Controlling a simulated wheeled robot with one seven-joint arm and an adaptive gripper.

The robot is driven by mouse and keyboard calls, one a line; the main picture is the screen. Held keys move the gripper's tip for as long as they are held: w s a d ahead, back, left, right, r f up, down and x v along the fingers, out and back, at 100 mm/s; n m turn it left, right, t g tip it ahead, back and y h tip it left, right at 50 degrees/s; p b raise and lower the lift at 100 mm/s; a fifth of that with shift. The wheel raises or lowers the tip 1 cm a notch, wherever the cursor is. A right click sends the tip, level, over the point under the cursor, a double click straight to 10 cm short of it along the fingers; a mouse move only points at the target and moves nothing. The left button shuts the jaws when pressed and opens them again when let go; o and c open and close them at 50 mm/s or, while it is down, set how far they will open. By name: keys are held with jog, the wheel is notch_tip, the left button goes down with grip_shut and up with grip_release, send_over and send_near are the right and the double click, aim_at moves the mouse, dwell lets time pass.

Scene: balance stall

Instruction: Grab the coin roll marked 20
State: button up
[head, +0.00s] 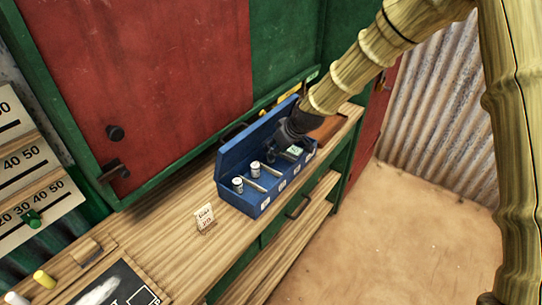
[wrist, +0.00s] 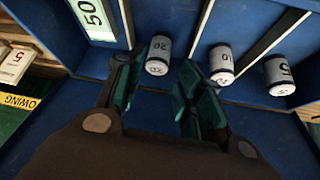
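The coin roll marked 20 (wrist: 158,54) is a white cylinder in a compartment of the blue cash box. In the wrist view it shows between the tips of my gripper (wrist: 156,80), with a gap to each finger. My gripper is open and holds nothing. I cannot tell whether the fingertips reach down beside the roll. In the head view my gripper (head: 293,140) is over the far end of the blue box (head: 236,158) and hides this roll.
A roll marked 10 (wrist: 222,65) stands right of my right finger, and a roll marked 5 (wrist: 279,73) further right. Thin dividers separate the compartments. A label marked 50 (wrist: 91,16) lies left. A small card (head: 204,217) stands on the wooden counter (head: 165,235).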

aim_at(272, 163)
jog(key=shift+d+p+x, duration=0.25)
jog(key=shift+p+x, duration=0.45)
jog(key=shift+x, duration=0.5)
jog(key=shift+p+x, duration=0.35)
jog(key=shift+x, duration=1.05)
jog(key=shift+s+d+f, duration=0.1)
grip_shut()
